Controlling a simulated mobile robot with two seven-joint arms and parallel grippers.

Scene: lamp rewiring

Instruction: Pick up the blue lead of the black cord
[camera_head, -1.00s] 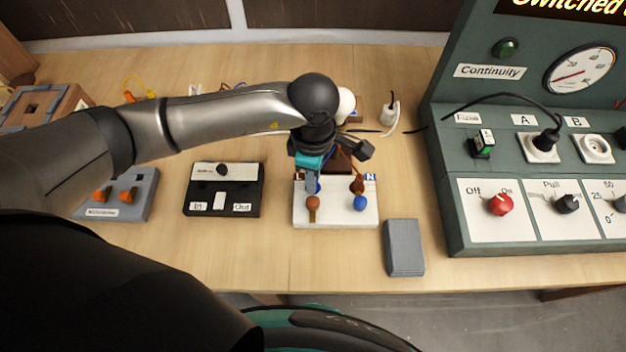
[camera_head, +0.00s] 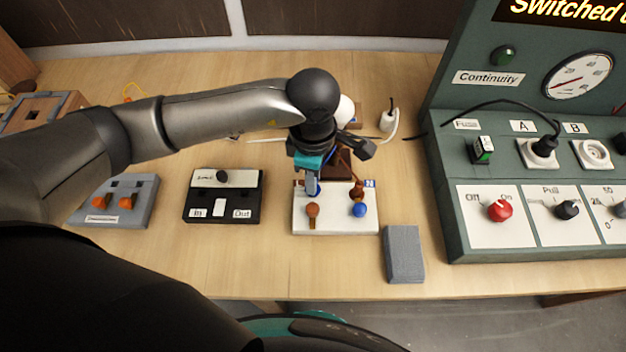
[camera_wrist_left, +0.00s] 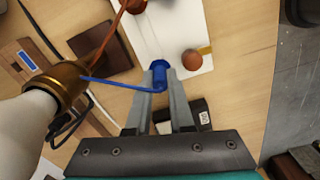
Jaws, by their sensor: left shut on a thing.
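My left gripper (camera_head: 313,189) is shut on the blue lead (camera_wrist_left: 160,73), just above the white terminal board (camera_head: 338,228). In the left wrist view the fingertips (camera_wrist_left: 160,80) close around the lead's thick blue end, and its thin blue wire runs left to a brass lamp holder (camera_wrist_left: 62,84). The board carries a brown knob (camera_head: 313,210) at left and a blue knob (camera_head: 360,210) at right. A brown lead (camera_head: 357,190) is by the blue knob. I cannot tell whether the blue end touches the board. My right gripper is not in view.
A grey block (camera_head: 403,254) lies right of the board. A black switch box (camera_head: 222,207) and a grey box with orange levers (camera_head: 127,203) stand at left. The green test panel (camera_head: 448,190) rises at right. The table front between the boxes is clear.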

